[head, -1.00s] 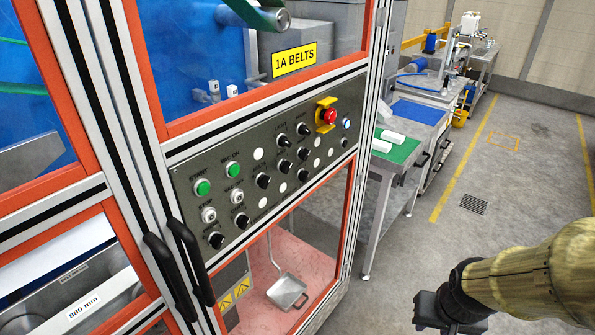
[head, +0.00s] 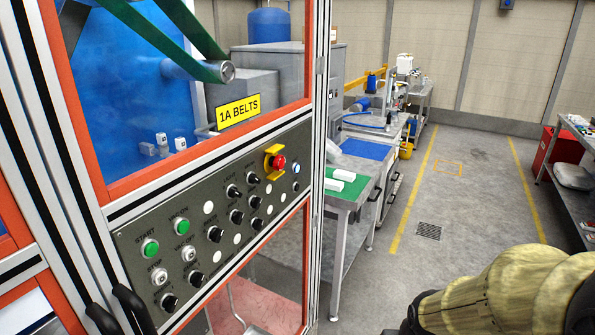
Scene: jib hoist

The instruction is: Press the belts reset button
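The control panel (head: 222,215) is a tilted dark grey plate on the orange-framed machine, below the yellow "1A BELTS" sign (head: 238,111). It carries a green START button (head: 150,249), a second green button (head: 182,227), white buttons below them, several black knobs and blank white discs. A red emergency stop (head: 278,162) sits in a yellow guard at its upper right, with a small pale blue-white button (head: 296,168) beside it. I cannot read a reset label on any button. My sleeved arm is at the bottom right, away from the panel; its gripper end is below the picture edge.
Black door handles (head: 134,308) stick out at the lower left. A bench with a green mat (head: 345,188) stands just right of the machine. The floor (head: 455,215) in the aisle is clear. A shelf (head: 575,150) stands at the far right.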

